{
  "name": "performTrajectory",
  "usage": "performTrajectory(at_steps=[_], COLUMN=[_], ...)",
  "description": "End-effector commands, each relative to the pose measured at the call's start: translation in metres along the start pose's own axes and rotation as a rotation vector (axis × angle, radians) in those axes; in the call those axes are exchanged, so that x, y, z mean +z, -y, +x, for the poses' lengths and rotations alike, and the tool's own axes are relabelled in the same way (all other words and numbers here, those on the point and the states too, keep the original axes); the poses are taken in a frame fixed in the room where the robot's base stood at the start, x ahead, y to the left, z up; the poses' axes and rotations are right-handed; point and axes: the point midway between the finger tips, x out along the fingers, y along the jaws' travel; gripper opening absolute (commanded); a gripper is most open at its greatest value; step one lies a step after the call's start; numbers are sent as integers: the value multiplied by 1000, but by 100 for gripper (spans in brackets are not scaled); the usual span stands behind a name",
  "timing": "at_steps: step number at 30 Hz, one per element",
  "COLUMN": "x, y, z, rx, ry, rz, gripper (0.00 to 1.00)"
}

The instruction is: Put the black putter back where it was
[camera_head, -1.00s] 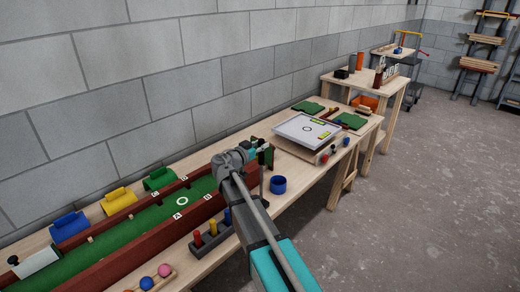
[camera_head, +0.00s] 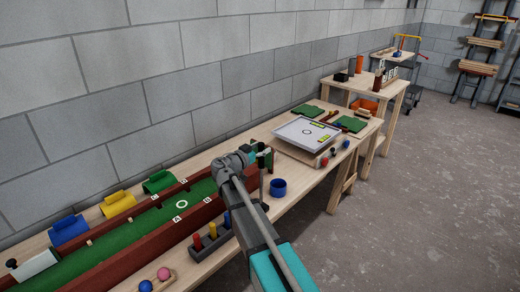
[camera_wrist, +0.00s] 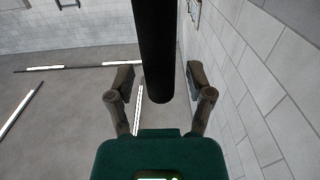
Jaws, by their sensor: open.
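In the wrist view a black round bar (camera_wrist: 155,50), apparently the black putter, runs from the top edge to between my fingers. My gripper (camera_wrist: 160,97) is open, with a gap on both sides of the bar. In the head view my gripper (camera_head: 267,158) is beyond the red-brown end of the green lane. A dark upright shaft (camera_head: 262,183) shows just below it; its lower end is hidden by my arm. A grey rack (camera_head: 222,240) with red, yellow and blue pegs stands in front of the lane.
The green lane (camera_head: 140,228) has a white ring and red-brown walls. A white tilted board (camera_head: 307,132) lies farther along the bench. Balls (camera_head: 146,286) sit at the near edge. The wall runs close behind the bench.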

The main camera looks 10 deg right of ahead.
Motion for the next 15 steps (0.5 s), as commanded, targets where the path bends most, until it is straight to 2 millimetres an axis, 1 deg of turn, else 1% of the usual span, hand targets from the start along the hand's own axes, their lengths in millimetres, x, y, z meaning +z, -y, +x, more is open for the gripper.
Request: performTrajectory(at_steps=[7, 11, 15], x=[-4, -3, -3], y=[0, 0, 0], z=[-2, -14, -32], rx=[-1, -2, -2], ry=[0, 0, 0], rz=[0, 0, 0], gripper=[68, 68, 68])
